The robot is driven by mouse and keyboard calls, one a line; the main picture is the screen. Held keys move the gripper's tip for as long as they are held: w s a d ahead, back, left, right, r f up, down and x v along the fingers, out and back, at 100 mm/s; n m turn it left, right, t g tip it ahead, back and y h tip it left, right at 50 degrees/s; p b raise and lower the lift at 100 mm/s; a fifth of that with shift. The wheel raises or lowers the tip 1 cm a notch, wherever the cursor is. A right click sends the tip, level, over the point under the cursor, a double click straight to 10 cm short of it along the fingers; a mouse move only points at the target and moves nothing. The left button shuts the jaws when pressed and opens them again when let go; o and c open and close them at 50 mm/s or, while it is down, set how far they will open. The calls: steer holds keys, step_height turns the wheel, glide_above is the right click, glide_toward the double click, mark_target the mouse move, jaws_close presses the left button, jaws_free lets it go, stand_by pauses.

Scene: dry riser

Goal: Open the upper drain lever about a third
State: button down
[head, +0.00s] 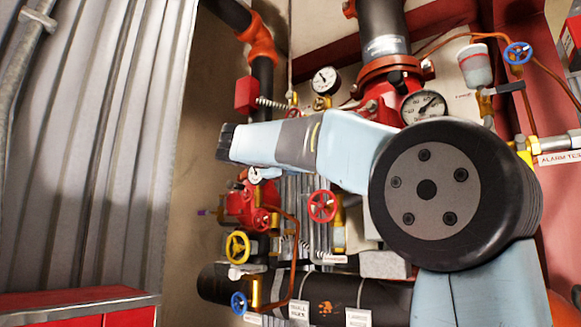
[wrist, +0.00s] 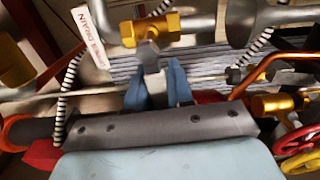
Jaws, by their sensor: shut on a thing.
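The wrist view shows a brass valve (wrist: 150,28) on a grey pipe, with a white tag (wrist: 90,38) beside it that appears to read "UPPER DRAIN". A short grey lever (wrist: 150,58) runs from the valve down towards my gripper (wrist: 157,88). The blue fingers are shut on the lever from either side; the gripped part is mostly hidden between them. The lever's exact angle to the pipe is hard to tell. In the head view my own arm covers my gripper and the lever.
A red handwheel (wrist: 298,140) and copper tubing (wrist: 285,62) are close on the right in the wrist view. The head view shows a yellow handwheel (head: 237,247), a blue handwheel (head: 238,303), a gauge (head: 326,80), and a corrugated wall (head: 80,150) at left.

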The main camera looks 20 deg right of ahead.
steer(key=n, duration=0.1)
steer(key=f+n, duration=0.1)
steer(key=n, duration=0.2)
steer(key=shift+s+d+f, duration=0.1)
steer(key=shift+s+f, duration=0.05)
steer(key=shift+f, duration=0.2)
steer(key=c, duration=1.1)
jaws_free()
steer(key=shift+s, duration=0.1)
steer(key=v, duration=1.3)
steer(key=shift+s+a, duration=0.2)
steer(key=shift+a, duration=0.15)
